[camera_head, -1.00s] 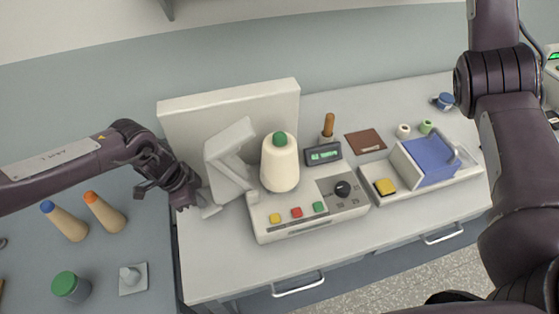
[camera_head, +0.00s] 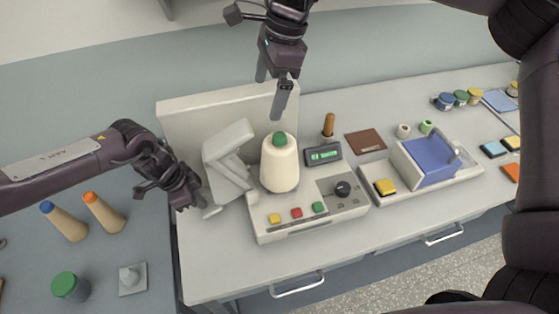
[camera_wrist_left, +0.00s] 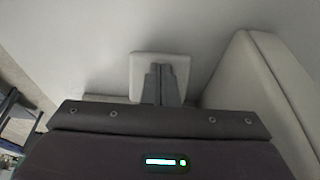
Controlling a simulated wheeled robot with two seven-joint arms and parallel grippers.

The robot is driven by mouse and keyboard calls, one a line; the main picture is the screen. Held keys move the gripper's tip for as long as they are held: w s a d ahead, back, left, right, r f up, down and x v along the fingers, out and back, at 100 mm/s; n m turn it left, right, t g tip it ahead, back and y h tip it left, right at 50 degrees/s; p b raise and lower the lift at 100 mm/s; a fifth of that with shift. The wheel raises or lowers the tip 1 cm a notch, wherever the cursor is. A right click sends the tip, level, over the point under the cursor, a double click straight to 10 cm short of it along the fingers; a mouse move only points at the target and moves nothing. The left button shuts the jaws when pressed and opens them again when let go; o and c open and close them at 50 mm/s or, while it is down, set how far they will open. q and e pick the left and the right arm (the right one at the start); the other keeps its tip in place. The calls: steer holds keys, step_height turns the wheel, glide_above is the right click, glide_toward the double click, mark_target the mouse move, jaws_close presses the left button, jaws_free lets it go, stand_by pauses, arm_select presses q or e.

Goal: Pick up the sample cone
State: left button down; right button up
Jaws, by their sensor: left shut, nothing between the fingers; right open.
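The sample cone appears to be the cream cone of yarn (camera_head: 279,165) with a green top (camera_head: 279,139). It stands upright on the white machine (camera_head: 300,225) in the head view. My right gripper (camera_head: 271,98) is open and empty, pointing down above the cone's top and apart from it. My left gripper (camera_head: 196,207) is shut with nothing held, left of the cone beside the machine's tilted white arm (camera_head: 226,160). In the left wrist view its shut fingers (camera_wrist_left: 162,82) lie in front of a white square pad (camera_wrist_left: 160,62); contact cannot be told.
A white panel (camera_head: 180,115) stands behind the cone. A small display (camera_head: 323,154) and a dark knob (camera_head: 343,189) are to its right. A tray with a blue pad (camera_head: 430,160) lies further right.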

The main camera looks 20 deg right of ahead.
steer(key=shift+h, duration=0.7)
steer(key=d+f, duration=0.1)
steer(key=f, duration=0.1)
steer(key=d+f, duration=0.1)
steer(key=f, duration=0.2)
steer(key=d+f, duration=0.1)
steer(key=f, duration=0.2)
steer(key=shift+s, duration=0.35)
steer(key=shift+w+a+f, duration=0.1)
steer(key=shift+a+f, duration=0.1)
steer(key=shift+f, duration=0.75)
steer(key=shift+s+a+f, duration=0.1)
steer(key=shift+a+f, duration=0.05)
steer(key=shift+f, duration=0.85)
steer(key=shift+w+a+f, duration=0.1)
steer(key=shift+a+f, duration=0.1)
steer(key=shift+f, duration=0.75)
steer(key=shift+c, duration=0.4)
steer(key=c, duration=1.6)
step_height(320, 180, up, 28)
glide_above(280, 135)
steer(key=shift+f, duration=10.5)
